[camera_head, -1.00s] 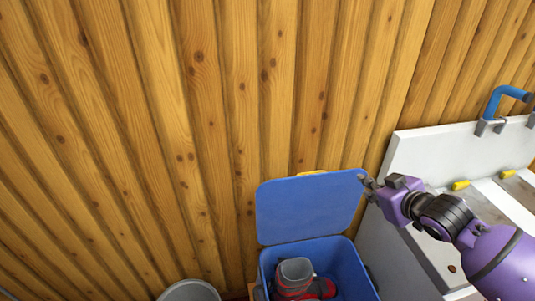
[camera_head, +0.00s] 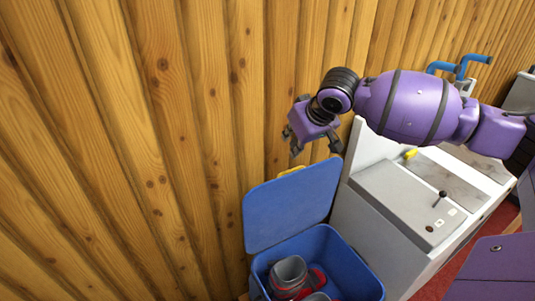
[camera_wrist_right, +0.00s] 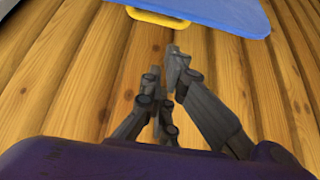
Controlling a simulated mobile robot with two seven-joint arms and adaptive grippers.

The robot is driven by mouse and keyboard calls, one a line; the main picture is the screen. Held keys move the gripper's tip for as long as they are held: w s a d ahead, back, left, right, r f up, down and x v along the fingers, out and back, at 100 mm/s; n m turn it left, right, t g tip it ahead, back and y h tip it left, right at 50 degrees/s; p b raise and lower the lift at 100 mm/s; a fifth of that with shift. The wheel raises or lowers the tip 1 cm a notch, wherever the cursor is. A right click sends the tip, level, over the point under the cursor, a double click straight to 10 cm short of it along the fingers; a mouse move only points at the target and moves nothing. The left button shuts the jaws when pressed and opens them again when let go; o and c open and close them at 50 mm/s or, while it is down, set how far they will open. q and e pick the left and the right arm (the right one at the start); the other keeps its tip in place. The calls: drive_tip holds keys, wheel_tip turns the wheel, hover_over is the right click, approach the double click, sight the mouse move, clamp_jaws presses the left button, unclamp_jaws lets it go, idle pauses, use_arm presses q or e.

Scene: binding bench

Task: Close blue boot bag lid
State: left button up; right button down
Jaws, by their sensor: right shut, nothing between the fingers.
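The blue boot bag (camera_head: 350,262) is a blue box at the bottom of the head view. Its blue lid (camera_head: 290,207) stands open and upright at the back, near the plank wall. A yellow handle (camera_head: 291,171) sits on the lid's top edge; it also shows in the wrist view (camera_wrist_right: 158,19). My right gripper (camera_head: 313,152) is above the lid's top edge, apart from it. In the wrist view its fingers (camera_wrist_right: 176,58) are together and empty, with the lid (camera_wrist_right: 225,12) beyond them. My left gripper is out of view.
A grey and red boot (camera_head: 290,274) lies inside the bag. A white bench unit (camera_head: 400,200) with a black-knobbed lever and blue handles stands close on the right. The wooden plank wall (camera_head: 160,120) is directly behind the lid.

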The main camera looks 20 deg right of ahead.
drive_tip(key=x, duration=0.9)
drive_tip(key=shift+w+d+f+b, duration=0.15)
drive_tip(key=shift+d+f+b, duration=0.1)
drive_tip(key=shift+f+b, duration=0.15)
